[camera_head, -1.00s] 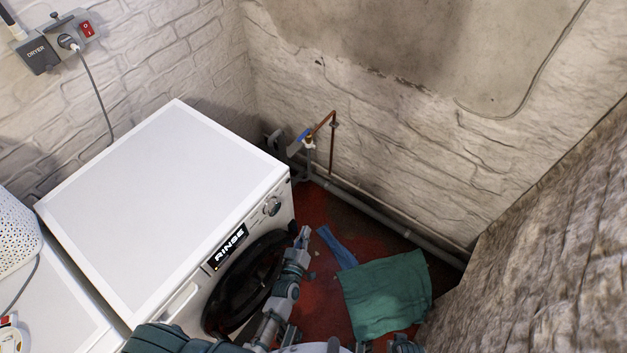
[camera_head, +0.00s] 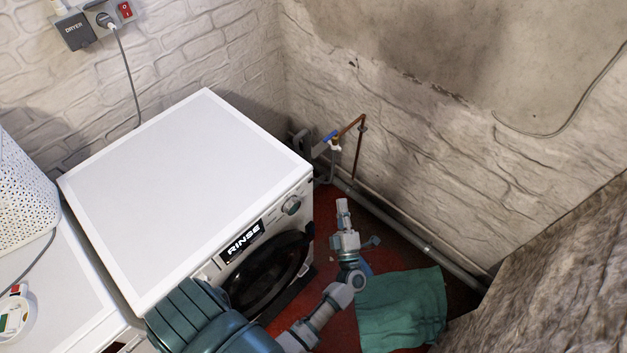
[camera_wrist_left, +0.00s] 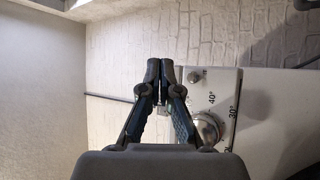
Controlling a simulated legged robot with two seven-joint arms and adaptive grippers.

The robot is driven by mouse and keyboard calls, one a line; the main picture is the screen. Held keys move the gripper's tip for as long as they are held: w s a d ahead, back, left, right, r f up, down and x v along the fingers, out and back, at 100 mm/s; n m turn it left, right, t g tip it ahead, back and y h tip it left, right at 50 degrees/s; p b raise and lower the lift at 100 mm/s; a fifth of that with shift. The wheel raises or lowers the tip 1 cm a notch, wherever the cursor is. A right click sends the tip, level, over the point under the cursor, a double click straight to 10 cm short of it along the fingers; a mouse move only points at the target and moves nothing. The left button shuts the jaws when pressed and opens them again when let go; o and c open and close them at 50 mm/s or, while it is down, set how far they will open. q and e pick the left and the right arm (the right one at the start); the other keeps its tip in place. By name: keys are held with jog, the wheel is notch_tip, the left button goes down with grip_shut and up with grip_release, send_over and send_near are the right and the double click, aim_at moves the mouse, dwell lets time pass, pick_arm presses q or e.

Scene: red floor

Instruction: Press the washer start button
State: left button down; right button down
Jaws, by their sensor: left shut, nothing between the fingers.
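The white washer (camera_head: 190,185) stands below me at the left of centre. Its front panel has a lit display reading RINSE (camera_head: 243,242) and a round dial (camera_head: 291,205), which also shows large in the left wrist view (camera_wrist_left: 208,128). A small round button (camera_wrist_left: 195,77) sits on the panel near the dial's numbers. My left gripper (camera_head: 342,204) is shut and empty, in front of the panel and to the right of the dial, apart from it. In the left wrist view its fingertips (camera_wrist_left: 160,70) are left of the small button. My right gripper is not in view.
A green cloth (camera_head: 402,308) lies on the red floor. Pipes with a blue-handled tap (camera_head: 331,137) run along the wall behind the gripper. A dotted white basket (camera_head: 25,200) stands on the surface at the left. A rough wall closes the right side.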

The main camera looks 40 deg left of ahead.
pick_arm(q)
jog(key=a, duration=0.9)
jog(key=shift+w+p, duration=0.3)
jog(key=shift+w, duration=0.05)
dwell(1.1)
jog(key=shift+a, duration=0.35)
jog(key=shift+a, duration=0.35)
dwell(0.5)
jog(key=shift+d, duration=0.1)
jog(key=shift+d+p, duration=0.3)
jog(key=shift+d, duration=0.4)
jog(key=shift+d, duration=0.1)
jog(key=shift+s+d, duration=0.15)
jog(key=shift+d, duration=1.05)
jog(key=shift+s+d, duration=0.1)
jog(key=shift+d, duration=1.1)
